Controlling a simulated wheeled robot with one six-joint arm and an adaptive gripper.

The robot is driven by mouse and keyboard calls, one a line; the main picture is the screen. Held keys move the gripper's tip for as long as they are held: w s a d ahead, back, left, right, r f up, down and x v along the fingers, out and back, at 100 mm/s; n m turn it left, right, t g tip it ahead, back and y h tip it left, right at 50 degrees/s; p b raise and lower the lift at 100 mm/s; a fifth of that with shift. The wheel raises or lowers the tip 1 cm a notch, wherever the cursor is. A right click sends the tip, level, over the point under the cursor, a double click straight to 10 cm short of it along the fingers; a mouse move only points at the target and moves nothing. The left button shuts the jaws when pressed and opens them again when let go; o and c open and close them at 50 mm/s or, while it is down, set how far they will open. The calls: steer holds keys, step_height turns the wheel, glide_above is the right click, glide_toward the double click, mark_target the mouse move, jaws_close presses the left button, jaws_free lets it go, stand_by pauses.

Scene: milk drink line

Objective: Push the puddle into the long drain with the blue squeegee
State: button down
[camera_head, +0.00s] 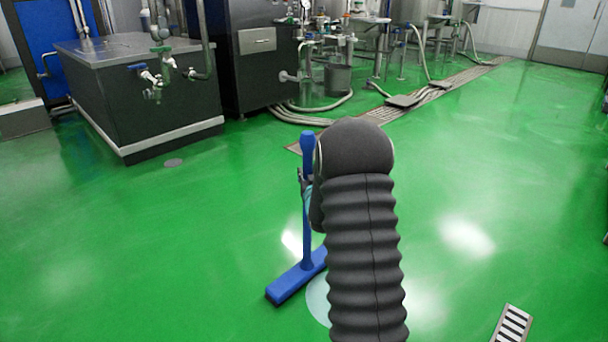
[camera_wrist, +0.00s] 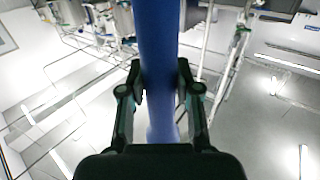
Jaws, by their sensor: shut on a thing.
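The blue squeegee (camera_head: 307,225) stands upright with its wide blue head (camera_head: 288,286) low at the green floor; I cannot tell if it touches. My gripper (camera_head: 305,183) is mostly hidden behind my dark ribbed arm. In the wrist view my gripper (camera_wrist: 159,88) is shut on the squeegee's blue handle (camera_wrist: 158,40), one finger on each side. A pale puddle (camera_head: 317,300) shows just beside the squeegee head, partly hidden by my arm. The long drain (camera_head: 462,78) runs from behind my arm toward the back right, along the machines.
A short slotted floor grate (camera_head: 513,324) lies at the bottom right. A dark tank (camera_head: 145,90) with pipes and valves stands at the back left, beside a tall dark cabinet (camera_head: 250,50). Hoses (camera_head: 320,108) lie near the drain. Open green floor spreads left and right.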

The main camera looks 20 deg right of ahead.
steer(key=shift+s+d+r+b, duration=0.1)
steer(key=shift+s+d+b, duration=0.15)
steer(key=shift+s, duration=0.45)
steer(key=shift+s+d+b, duration=0.1)
steer(key=shift+s+d, duration=0.15)
steer(key=shift+s, duration=0.5)
steer(key=shift+s+d+r+b, duration=0.1)
steer(key=shift+s+d+b, duration=0.15)
steer(key=shift+s, duration=0.45)
steer(key=s+d, duration=0.3)
steer(key=s, duration=0.5)
steer(key=shift+s, duration=0.25)
steer(key=s+d, duration=0.3)
steer(key=s, duration=0.5)
steer(key=shift+s, duration=0.2)
stand_by(0.6)
steer(key=shift+d, duration=0.1)
steer(key=s+d, duration=0.3)
steer(key=s, duration=0.5)
steer(key=shift+s, duration=0.25)
stand_by(0.7)
steer(key=shift+f, duration=0.1)
